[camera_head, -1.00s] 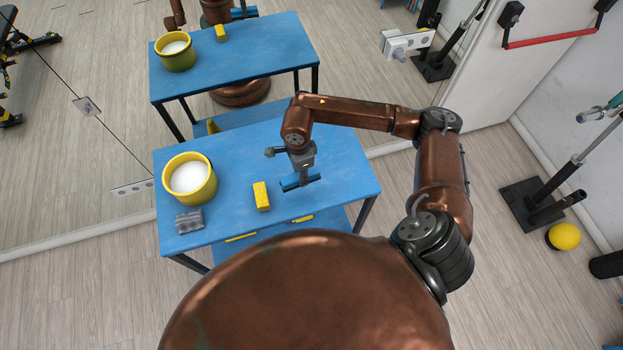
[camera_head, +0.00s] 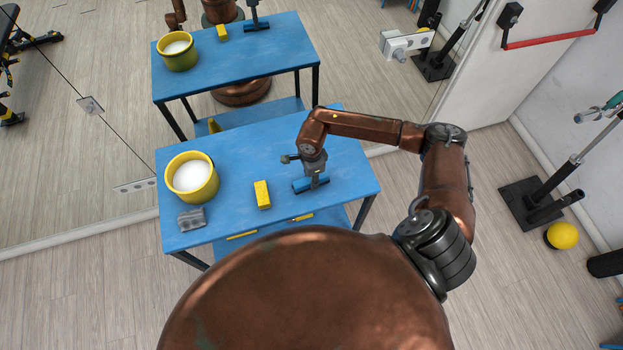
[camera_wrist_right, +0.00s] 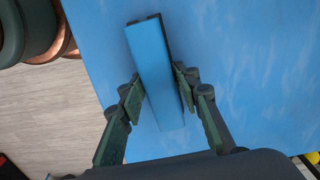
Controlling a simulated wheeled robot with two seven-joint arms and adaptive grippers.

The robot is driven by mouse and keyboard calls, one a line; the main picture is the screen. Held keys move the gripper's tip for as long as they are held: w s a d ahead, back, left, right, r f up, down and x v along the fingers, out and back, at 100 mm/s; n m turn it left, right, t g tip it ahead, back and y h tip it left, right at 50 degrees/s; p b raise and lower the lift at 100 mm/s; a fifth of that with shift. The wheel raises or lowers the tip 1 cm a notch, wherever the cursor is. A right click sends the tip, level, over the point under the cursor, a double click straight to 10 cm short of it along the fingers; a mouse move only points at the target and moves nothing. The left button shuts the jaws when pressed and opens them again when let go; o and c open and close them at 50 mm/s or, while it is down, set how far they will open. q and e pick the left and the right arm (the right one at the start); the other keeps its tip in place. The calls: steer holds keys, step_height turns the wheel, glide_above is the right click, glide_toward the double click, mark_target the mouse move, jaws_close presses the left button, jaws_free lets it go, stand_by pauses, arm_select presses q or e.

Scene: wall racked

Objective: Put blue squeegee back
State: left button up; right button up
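The blue squeegee (camera_head: 301,187) is at the right part of the blue table, under my right gripper (camera_head: 316,180). My left gripper is not in view.
On the blue table (camera_head: 235,160) stand a yellow bucket with white contents (camera_head: 192,190), a yellow block (camera_head: 262,195) and a grey object (camera_head: 191,219). A mirror behind repeats the table. The table's back right is clear.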

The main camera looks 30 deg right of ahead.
steer(key=o, duration=0.4)
steer(key=shift+s+f, duration=0.1)
steer(key=shift+f, duration=0.1)
